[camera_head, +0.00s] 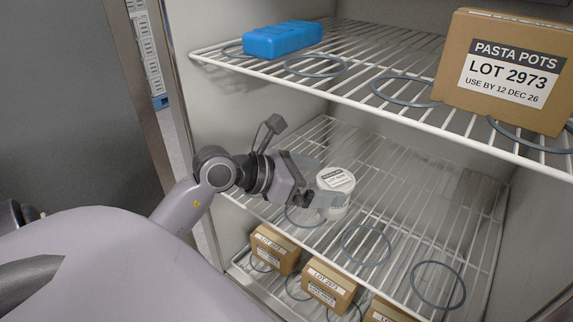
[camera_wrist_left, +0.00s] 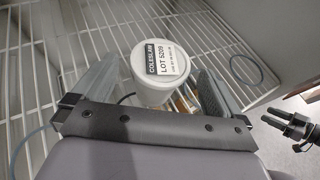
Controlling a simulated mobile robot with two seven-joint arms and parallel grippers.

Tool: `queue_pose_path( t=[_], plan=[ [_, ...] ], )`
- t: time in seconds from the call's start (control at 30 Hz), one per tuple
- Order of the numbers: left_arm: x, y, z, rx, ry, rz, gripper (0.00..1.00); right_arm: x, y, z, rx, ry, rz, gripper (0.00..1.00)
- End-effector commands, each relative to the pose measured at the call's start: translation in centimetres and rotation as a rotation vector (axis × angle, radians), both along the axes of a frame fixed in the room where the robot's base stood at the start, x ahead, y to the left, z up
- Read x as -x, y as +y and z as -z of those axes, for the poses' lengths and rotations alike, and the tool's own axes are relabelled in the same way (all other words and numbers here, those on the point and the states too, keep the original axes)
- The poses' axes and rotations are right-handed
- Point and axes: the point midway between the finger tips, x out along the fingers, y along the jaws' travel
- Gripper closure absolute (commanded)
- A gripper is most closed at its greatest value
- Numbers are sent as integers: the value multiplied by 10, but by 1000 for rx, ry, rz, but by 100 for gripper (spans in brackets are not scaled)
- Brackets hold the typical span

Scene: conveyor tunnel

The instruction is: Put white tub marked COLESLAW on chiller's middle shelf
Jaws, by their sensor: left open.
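The white tub marked COLESLAW (camera_head: 336,181) is upright on the chiller's middle shelf (camera_head: 400,195), near its left side. Its lid label shows clearly in the left wrist view (camera_wrist_left: 160,57). My left gripper (camera_head: 318,184) reaches in from the left. Its jaws are open, with one grey finger on each side of the tub. In the left wrist view there is a gap between the tub and each finger. The tub's base is partly hidden by the gripper, so I cannot tell its exact contact with the wires.
The upper shelf (camera_head: 385,87) holds a blue box (camera_head: 283,39) and a large PASTA POTS carton (camera_head: 505,68). Small cartons (camera_head: 328,284) stand on the bottom shelf. Grey rings lie on the shelves, one (camera_head: 366,245) right of the tub.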

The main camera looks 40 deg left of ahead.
Motion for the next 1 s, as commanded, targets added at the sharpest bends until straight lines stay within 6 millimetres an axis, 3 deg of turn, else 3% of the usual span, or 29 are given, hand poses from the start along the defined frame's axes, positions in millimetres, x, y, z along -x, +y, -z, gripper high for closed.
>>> queue_pose_path(
  t=[0.2, 0.5, 1.0],
  plan=[
    [35, 18, -14, -6, 1, 2, 0, 0, 0, 7, 0, 0, 0, 50],
    [67, 36, -30, -3, 2, -1, 0, 0, 0, 12, 0, 1, 0, 50],
    [80, 43, -38, -2, 0, 2, 0, 0, 0, 14, 0, 2, 1, 50]
  ],
)
